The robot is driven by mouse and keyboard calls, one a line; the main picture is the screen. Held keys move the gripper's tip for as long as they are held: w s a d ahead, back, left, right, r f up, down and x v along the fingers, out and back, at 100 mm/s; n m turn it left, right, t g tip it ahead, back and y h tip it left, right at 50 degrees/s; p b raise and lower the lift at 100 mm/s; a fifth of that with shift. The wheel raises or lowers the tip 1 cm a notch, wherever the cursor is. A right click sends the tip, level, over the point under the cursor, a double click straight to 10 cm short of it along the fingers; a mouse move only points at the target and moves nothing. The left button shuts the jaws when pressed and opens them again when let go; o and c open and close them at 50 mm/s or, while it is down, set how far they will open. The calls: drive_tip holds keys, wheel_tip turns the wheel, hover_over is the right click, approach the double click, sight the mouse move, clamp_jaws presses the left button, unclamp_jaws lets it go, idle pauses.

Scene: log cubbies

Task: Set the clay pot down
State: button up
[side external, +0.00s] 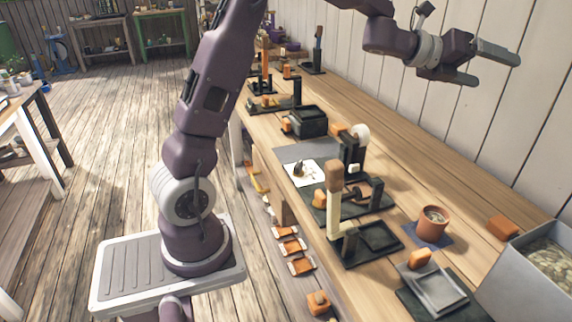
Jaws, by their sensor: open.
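The clay pot (434,220) is a small terracotta pot with dark contents. It stands upright on a dark blue mat (424,239) on the wooden bench, toward the right of the view. My gripper (497,71) is open and empty, high above the bench at the upper right. It is well apart from the pot, with its two grey fingers pointing right.
A grey bin (506,277) with loose contents stands at the right end. An orange block (503,228) lies near it. A grey tray (437,290) is in front of the pot. A tall wooden-topped post (334,190) and dark stands line the bench to the left.

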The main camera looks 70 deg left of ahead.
drive_tip(key=s+a+r+n+g+y, duration=0.15)
drive_tip(key=s+n+y, duration=0.25)
drive_tip(key=s+n, duration=0.4)
drive_tip(key=s+a+r+n+y, duration=0.1)
drive_tip(key=s+r+n+y, duration=0.2)
drive_tip(key=s+n, duration=0.5)
drive_tip(key=s+d+f+n+g, duration=0.2)
drive_tip(key=s+f+n, duration=0.2)
drive_tip(key=s, duration=0.5)
drive_tip(key=s+d+f+n+g+h, duration=0.1)
drive_tip(key=s+f+n, duration=0.4)
drive_tip(key=s, duration=0.5)
drive_tip(key=s+d+f+n+g+h, duration=0.1)
drive_tip(key=s+d+f+n+g, duration=0.3)
drive_tip(key=s, duration=0.5)
drive_tip(key=shift+s+f+n, duration=0.35)
drive_tip(key=shift+f+n, duration=0.15)
drive_tip(key=shift+n, duration=0.4)
